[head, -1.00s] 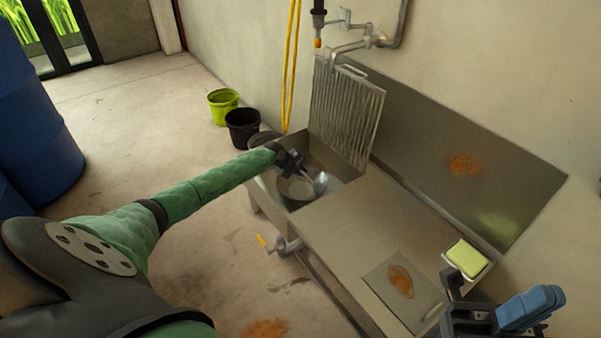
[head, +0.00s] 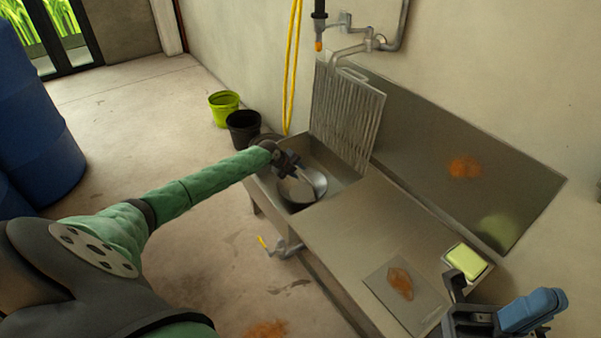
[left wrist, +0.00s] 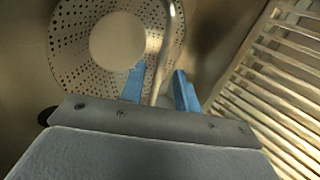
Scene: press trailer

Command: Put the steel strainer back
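The steel strainer (head: 317,182) is a round perforated disc with a solid centre and a rod handle. In the head view it is tilted inside the sink basin (head: 340,176). In the left wrist view the strainer (left wrist: 85,55) is behind my fingers, and its rod runs between the two blue fingertips. A round recess (head: 297,191) shows in the sink floor, partly covered. My right gripper (head: 525,312) is at the lower right, away from the strainer; its finger gap is unclear.
A ribbed metal rack (head: 345,115) stands upright behind the sink. A tap (head: 365,43) is on the wall above. The steel counter (head: 350,225) is mostly clear; a green sponge (head: 467,262) is at its right. Buckets (head: 243,128) and blue barrels (head: 40,150) stand left.

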